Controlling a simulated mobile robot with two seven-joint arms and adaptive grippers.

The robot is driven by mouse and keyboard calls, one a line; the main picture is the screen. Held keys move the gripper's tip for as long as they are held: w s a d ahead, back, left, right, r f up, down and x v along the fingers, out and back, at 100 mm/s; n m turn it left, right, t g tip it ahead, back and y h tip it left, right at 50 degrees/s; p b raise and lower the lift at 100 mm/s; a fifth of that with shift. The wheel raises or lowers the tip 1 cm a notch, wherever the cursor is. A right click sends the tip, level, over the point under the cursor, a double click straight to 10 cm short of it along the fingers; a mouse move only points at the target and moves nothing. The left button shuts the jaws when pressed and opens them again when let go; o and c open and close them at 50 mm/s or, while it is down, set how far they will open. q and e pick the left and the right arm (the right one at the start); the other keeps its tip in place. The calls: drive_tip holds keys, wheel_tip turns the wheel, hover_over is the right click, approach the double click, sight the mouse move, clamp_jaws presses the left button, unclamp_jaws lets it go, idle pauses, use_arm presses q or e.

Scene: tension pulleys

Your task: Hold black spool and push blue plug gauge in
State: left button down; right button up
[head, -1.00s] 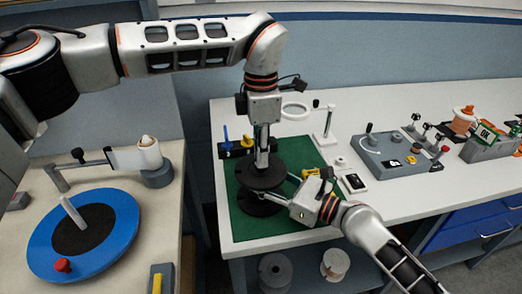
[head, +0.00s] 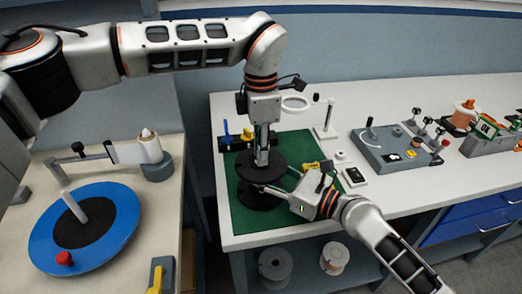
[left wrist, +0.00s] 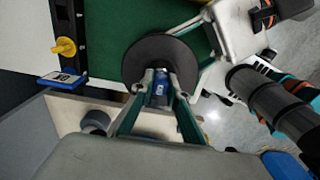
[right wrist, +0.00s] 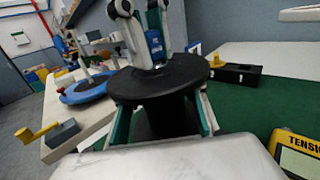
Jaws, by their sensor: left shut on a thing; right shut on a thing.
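The black spool (head: 270,178) stands upright on the green mat (head: 285,222), with its round flanges at top and bottom. My right gripper (head: 265,188) reaches in from the right and is shut on the spool's core between the flanges; the right wrist view shows its fingers on both sides of the core. The blue plug gauge (left wrist: 161,91) is held by my left gripper (left wrist: 161,78), pointing down at the middle of the spool's top flange. In the right wrist view the gauge (right wrist: 155,43) is upright over the flange. Its lower end and the bore are hidden.
A black rack (head: 234,143) with blue and yellow handles stands behind the spool. A yellow tension meter (right wrist: 300,150) lies near my right gripper. A stand magnifier (head: 328,120) and a grey fixture (head: 395,148) are farther right. A blue turntable (head: 120,225) is on the left bench.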

use_arm(q)
drive_tip(key=shift+f, duration=0.1)
drive_tip(key=c, duration=1.9)
unclamp_jaws()
wheel_tip(320, 180, up, 12)
use_arm(e)
drive_tip(key=o, duration=1.3)
